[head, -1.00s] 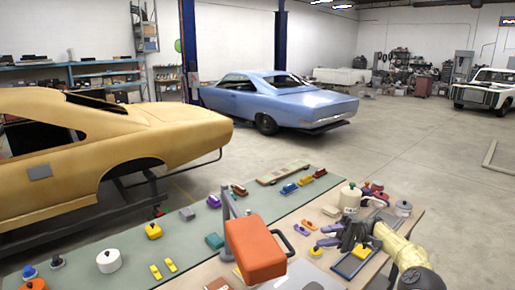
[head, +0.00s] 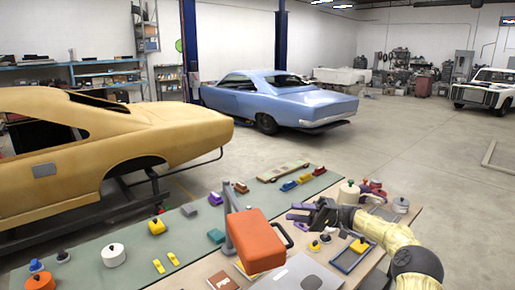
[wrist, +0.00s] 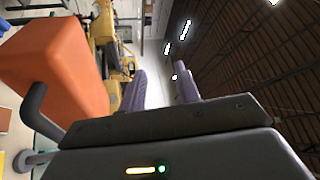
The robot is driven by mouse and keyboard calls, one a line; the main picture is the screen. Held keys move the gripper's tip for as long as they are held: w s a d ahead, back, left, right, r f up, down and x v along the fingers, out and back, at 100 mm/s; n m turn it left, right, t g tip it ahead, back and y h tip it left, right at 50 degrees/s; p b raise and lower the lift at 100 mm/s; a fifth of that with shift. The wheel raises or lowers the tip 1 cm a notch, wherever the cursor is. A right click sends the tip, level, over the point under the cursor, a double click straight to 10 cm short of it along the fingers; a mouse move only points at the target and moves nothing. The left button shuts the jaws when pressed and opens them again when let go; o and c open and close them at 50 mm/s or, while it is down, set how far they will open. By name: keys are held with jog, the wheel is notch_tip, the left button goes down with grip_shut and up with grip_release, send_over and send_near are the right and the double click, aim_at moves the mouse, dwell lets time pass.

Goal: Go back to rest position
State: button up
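My gripper (head: 296,212) is in the right half of the head view, at the end of my yellowish arm, above the table just right of the orange box. Its two purple fingers point left in that view. In the wrist view the fingers of my gripper (wrist: 160,88) stand apart with nothing between them, so it is open and empty. The orange box (head: 257,240) is held up by a grey stand; the box also fills the left of the wrist view (wrist: 55,65). The table surface (head: 395,237) is below my gripper.
Several small toy cars, knobbed weights and blocks lie on the green mat (head: 133,228). A blue-rimmed tray (head: 345,262) and a white pot (head: 348,195) are near my arm. Car shells (head: 110,130) stand beyond the table. Open floor (head: 420,150) lies at the right.

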jog(key=w+a+r+m+t+h, duration=0.1)
jog(key=w+a+m+t+h, duration=0.15)
jog(key=a+t, duration=0.4)
jog(key=w+a+r+m+t+h, duration=0.25)
jog(key=a+t+h, duration=0.2)
jog(key=t, duration=0.35)
jog(key=s+d+f+h, duration=0.1)
jog(key=h, duration=0.1)
jog(key=d+f+h, duration=0.1)
jog(key=f+h, duration=0.1)
jog(key=s+d+f+t+h, duration=0.1)
jog(key=f, duration=0.1)
jog(key=shift+s+d+f+h, duration=0.1)
jog(key=shift+s+d+h, duration=0.05)
jog(key=shift+s+h, duration=0.25)
jog(key=s+d+f+g+h, duration=0.3)
jog(key=s+d+f, duration=0.1)
jog(key=s, duration=0.7)
jog(key=s+d+f+g+h, duration=0.2)
jog(key=s+d+f+g, duration=0.1)
jog(key=s, duration=0.9)
jog(key=s+d+f+g+h, duration=0.3)
jog(key=s+d+f, duration=0.1)
jog(key=s, duration=0.7)
notch_tip(320, 180, down, 10)
jog(key=b, duration=1)
jog(key=shift+w, duration=0.25)
jog(key=shift+w+r, duration=0.1)
